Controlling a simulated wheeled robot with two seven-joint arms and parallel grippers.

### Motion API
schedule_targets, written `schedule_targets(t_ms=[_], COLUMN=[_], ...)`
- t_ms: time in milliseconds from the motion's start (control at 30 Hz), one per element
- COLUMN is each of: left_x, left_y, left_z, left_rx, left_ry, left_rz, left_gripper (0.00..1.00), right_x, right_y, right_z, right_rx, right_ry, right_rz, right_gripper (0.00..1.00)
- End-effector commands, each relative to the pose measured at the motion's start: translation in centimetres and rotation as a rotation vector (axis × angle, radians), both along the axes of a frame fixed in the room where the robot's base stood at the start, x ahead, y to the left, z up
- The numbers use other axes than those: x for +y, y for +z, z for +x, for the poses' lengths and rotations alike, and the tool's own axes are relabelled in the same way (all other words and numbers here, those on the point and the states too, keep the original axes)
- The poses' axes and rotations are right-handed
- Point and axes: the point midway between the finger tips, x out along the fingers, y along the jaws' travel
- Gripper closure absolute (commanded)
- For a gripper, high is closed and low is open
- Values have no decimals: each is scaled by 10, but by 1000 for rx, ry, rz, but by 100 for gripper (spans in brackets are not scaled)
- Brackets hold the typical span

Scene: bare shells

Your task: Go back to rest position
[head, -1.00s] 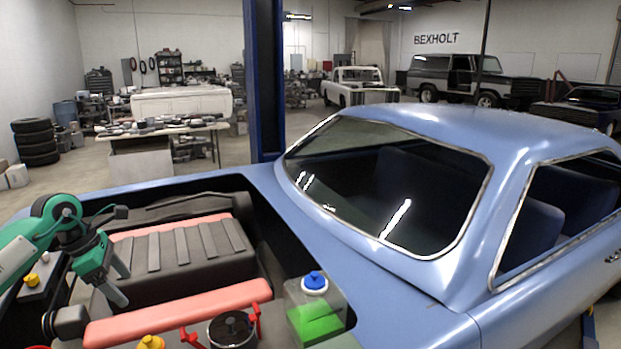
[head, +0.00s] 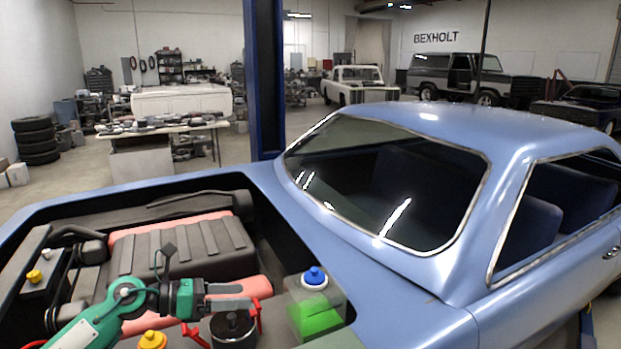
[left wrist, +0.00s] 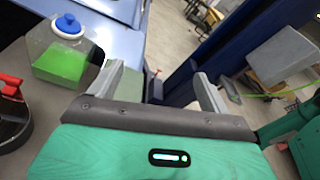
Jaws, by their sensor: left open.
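My left gripper (head: 248,296) is over the front of the engine bay in the head view, its grey fingers pointing right toward the clear tank of green fluid (head: 315,314). In the left wrist view the two fingers of my left gripper (left wrist: 158,84) stand wide apart with nothing between them. The clear tank, with its blue cap, shows at the upper left of that view (left wrist: 62,66). My right gripper is not in view.
The blue car body (head: 400,275) surrounds the open bay. In the bay are a dark ribbed engine cover (head: 185,245), a round black cap with red handles (head: 232,326), a yellow cap (head: 152,340) and a battery (head: 32,290). A blue post (head: 264,80) stands behind.

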Motion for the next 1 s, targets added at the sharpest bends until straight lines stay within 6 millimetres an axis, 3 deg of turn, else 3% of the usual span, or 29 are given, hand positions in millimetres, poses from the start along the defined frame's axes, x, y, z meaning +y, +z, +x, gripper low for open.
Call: schedule_targets(t_ms=[100, 200, 333, 467, 633, 767, 867, 1000], left_x=[-26, -32, -22, 0, 36, 61, 75, 85], left_y=[11, 19, 19, 2, -46, -97, -141, -197], left_z=[-12, -16, -20, -24, -41, -70, -103, -165], left_rx=[98, 202, 367, 557, 834, 1058, 1234, 1471], left_ry=[92, 191, 346, 527, 804, 1049, 1257, 1564], left_rz=[-290, -522, -810, -1073, -1373, -1563, -1678, -1785], left_gripper=[19, 19, 19, 19, 19, 19, 19, 19], right_x=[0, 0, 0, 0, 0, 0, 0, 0], right_y=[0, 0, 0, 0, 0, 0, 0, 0], right_z=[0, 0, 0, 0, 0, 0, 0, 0], right_rx=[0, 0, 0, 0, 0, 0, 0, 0], right_ry=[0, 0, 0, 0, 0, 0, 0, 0], right_rz=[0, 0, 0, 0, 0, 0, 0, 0], right_gripper=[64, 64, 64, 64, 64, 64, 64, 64])
